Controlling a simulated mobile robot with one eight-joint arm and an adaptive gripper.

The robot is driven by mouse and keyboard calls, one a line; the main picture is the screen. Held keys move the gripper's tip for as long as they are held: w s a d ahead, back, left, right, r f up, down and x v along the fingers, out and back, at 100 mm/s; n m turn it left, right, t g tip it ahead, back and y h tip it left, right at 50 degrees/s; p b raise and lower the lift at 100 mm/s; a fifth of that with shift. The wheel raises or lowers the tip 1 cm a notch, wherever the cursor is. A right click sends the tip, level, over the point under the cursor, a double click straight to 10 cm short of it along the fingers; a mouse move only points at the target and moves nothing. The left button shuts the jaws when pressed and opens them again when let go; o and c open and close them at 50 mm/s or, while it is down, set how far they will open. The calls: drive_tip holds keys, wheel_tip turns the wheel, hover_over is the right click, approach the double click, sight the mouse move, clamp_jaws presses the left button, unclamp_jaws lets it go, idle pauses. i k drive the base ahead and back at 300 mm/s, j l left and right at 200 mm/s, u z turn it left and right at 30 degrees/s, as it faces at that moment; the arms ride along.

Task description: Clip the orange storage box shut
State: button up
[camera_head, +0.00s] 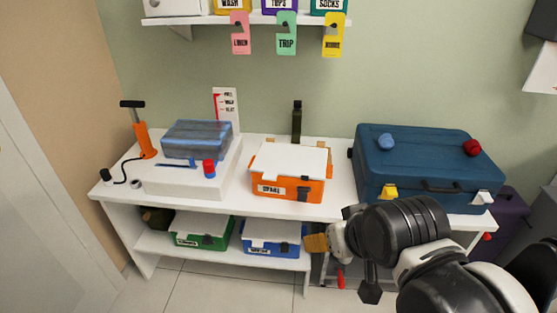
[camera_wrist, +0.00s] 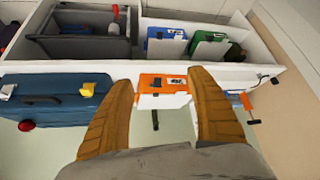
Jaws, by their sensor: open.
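The orange storage box (camera_head: 262,183) sits on the white bench top, with its white lid (camera_head: 290,158) lying over it. A black clip (camera_head: 303,194) is on its front face, right of a white label; I cannot tell whether it is fastened. In the wrist view, the orange box (camera_wrist: 153,82) appears upside down between my fingers, beyond their tips, with its dark clip (camera_wrist: 175,83) showing. My gripper (camera_head: 316,243) is in front of the bench, below and right of the box. In the wrist view, my gripper (camera_wrist: 163,80) is open and empty.
A blue suitcase (camera_head: 420,160) stands right of the box. A white case with a blue bag (camera_head: 197,138) and an orange pump (camera_head: 143,139) are left. Green (camera_head: 190,238) and blue (camera_head: 258,245) boxes fill the lower shelf.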

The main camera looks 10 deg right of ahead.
sight(302, 193)
drive_tip(key=l+z, duration=0.45)
drive_tip(key=l, duration=0.95)
